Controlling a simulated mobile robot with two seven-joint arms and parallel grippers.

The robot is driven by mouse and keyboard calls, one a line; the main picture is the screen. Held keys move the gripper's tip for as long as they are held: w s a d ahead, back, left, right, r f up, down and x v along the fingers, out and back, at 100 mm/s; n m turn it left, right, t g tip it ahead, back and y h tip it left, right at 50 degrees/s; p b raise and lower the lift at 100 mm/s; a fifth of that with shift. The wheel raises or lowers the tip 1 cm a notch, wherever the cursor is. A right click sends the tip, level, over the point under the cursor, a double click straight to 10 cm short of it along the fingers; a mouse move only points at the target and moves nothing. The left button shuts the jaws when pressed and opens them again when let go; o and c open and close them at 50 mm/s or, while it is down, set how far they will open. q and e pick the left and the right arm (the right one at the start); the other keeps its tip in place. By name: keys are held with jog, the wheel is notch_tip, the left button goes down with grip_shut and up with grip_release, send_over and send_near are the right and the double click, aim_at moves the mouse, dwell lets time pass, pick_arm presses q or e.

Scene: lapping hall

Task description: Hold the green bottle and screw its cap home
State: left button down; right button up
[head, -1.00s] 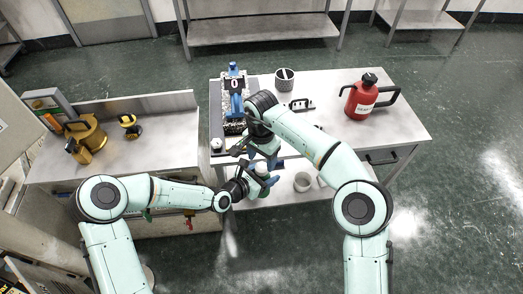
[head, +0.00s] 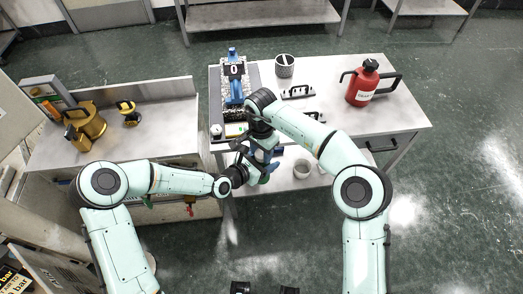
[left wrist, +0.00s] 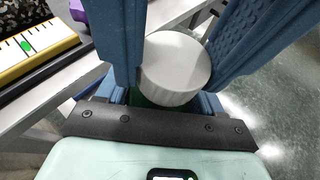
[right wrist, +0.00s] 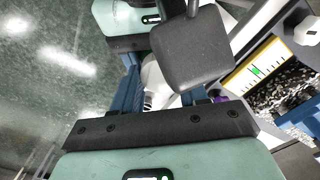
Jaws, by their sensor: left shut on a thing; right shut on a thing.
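The green bottle (left wrist: 139,98) shows as a dark green strip under its round white cap (left wrist: 176,66) in the left wrist view. My left gripper (head: 248,177) is shut on the bottle. Most of the bottle is hidden by the fingers. In the right wrist view a dark block covers much of the space between the fingers. I cannot tell how far down the cap sits.
The right table (head: 400,118) holds a red jug (head: 363,87), a dark cup (head: 284,66), black handles (head: 298,92) and a blue-topped device (head: 236,85). The left bench (head: 165,130) carries a brass-coloured can (head: 90,122).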

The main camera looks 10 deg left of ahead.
jog(key=m, duration=0.2)
jog(key=shift+m, duration=0.3)
jog(key=o, duration=1.2)
jog(key=shift+c, duration=0.2)
jog(key=shift+r, duration=2.3)
jog(key=o, duration=0.6)
jog(key=shift+c, duration=0.2)
